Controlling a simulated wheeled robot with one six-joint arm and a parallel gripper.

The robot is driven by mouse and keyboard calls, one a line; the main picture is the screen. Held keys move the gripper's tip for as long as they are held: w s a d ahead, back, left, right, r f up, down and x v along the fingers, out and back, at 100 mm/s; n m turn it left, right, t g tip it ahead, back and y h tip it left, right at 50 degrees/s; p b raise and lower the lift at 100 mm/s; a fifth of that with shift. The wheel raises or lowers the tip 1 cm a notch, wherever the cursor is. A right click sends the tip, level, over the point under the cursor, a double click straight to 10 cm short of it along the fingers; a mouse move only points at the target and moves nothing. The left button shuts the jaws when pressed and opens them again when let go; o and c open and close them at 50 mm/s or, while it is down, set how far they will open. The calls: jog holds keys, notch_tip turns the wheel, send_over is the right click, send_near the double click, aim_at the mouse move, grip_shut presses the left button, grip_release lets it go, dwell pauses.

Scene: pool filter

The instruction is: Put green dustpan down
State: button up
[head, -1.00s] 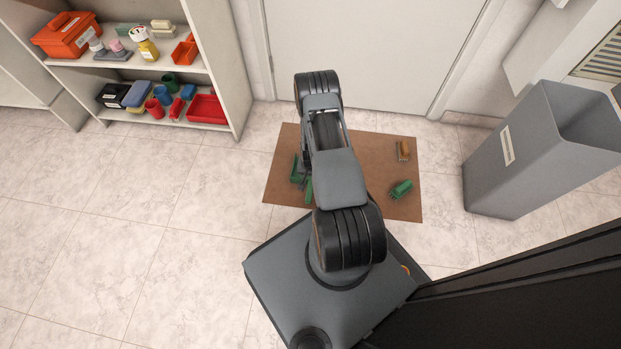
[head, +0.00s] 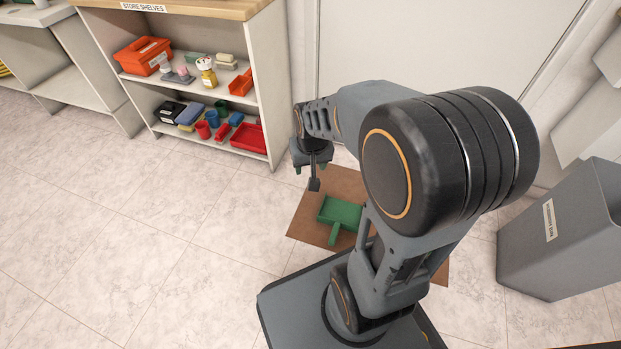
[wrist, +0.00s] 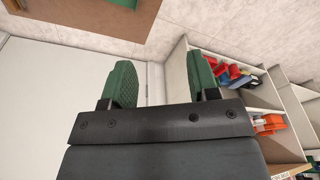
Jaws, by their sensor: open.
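The green dustpan (head: 342,212) lies on the brown mat (head: 305,226), its handle pointing toward my base. My arm hides part of the mat on its right. My gripper (head: 311,169) is above the mat's far left edge, up and left of the dustpan in the head view and apart from it. In the wrist view my gripper (wrist: 161,82) has its two green-padded fingers spread with nothing between them. A corner of the mat (wrist: 70,18) shows there at the top left, with a small green part of the dustpan (wrist: 124,3) at the top edge.
A shelf unit (head: 276,85) with an orange toolbox (head: 143,56), cups and red trays stands at the back left, near my gripper. A grey bin (head: 560,235) stands at the right. A pale door (head: 440,45) is behind the mat. The floor at the left is clear.

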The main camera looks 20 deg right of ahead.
jog(key=s+a+r+n, duration=0.2)
jog(key=s+r, duration=0.3)
jog(key=s, duration=0.3)
jog(key=shift+s+a+r+t, duration=0.3)
jog(key=shift+s+a+r, duration=0.05)
jog(key=shift+a, duration=0.55)
jog(key=shift+c, duration=0.3)
